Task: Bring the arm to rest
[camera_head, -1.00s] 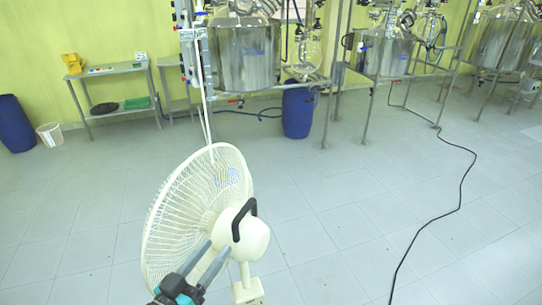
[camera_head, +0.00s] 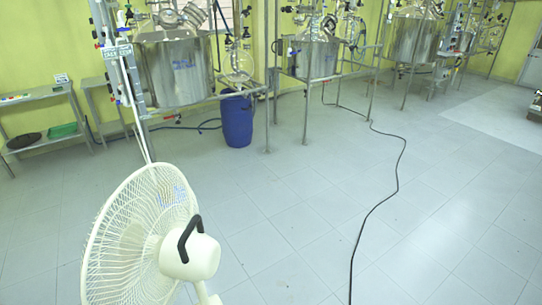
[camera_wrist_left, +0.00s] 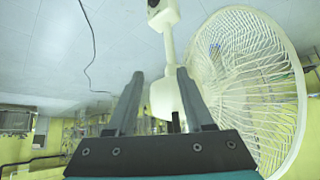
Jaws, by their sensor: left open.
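My left gripper (camera_wrist_left: 160,73) is open, with its two grey fingers apart and no object visibly clamped. It shows only in the left wrist view, where the room appears upside down. A white pedestal fan (camera_head: 140,240) with a round wire cage and a black handle stands at the lower left of the head view. The fan (camera_wrist_left: 250,85) also fills the right of the wrist view. Its white housing and pole show behind and between the fingers there; the exact gap cannot be told. My right gripper is in neither view.
Steel reactor vessels (camera_head: 175,72) on metal frames line the back wall. A blue drum (camera_head: 237,121) stands under them. A shelf (camera_head: 38,97) is at the far left. A black cable (camera_head: 397,180) crosses the floor. Pale tiled floor right of the fan is otherwise open.

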